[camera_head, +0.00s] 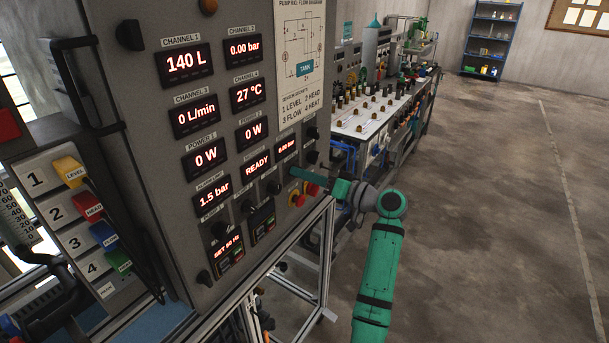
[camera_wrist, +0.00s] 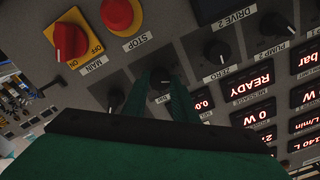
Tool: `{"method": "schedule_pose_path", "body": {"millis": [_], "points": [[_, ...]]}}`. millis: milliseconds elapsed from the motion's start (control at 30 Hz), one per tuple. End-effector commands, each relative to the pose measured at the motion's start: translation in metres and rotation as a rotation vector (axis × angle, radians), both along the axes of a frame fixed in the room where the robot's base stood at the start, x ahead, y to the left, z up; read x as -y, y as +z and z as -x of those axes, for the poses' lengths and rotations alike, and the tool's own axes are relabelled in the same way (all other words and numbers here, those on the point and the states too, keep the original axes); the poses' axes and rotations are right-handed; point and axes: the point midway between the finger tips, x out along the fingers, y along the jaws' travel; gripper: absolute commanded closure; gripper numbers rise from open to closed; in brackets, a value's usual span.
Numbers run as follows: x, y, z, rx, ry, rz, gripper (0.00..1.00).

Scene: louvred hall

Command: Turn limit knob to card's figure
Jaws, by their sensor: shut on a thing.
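My gripper (camera_head: 292,171) reaches the lower right of the grey instrument panel (camera_head: 150,75). In the wrist view its two green fingers (camera_wrist: 161,82) are shut on a small dark knob (camera_wrist: 160,76) with a pale pointer mark. The knob's label is mostly hidden by the fingers, and the knob itself is hidden in the head view. The alarm limit display (camera_head: 214,191) reads 1.5 bar. A white sheet with a flow diagram (camera_head: 301,60) is fixed at the panel's upper right. I cannot make out a card with a limit figure.
Close to the held knob are the zero knob (camera_wrist: 217,51), the red main switch (camera_wrist: 70,42) and the red stop button (camera_wrist: 117,14). Numbered coloured plugs (camera_head: 85,209) hang at left. A workbench (camera_head: 375,112) stands behind; floor at right is clear.

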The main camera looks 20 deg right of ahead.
Motion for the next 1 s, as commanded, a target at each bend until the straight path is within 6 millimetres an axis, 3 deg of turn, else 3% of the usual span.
{"method": "schedule_pose_path", "body": {"millis": [600,1000], "points": [[-0.0005,-0.0008,0.0000,-0.343,0.001,-0.437,0.97],[-0.0001,-0.0006,0.0001,-0.461,0.001,-0.589,0.97]]}}
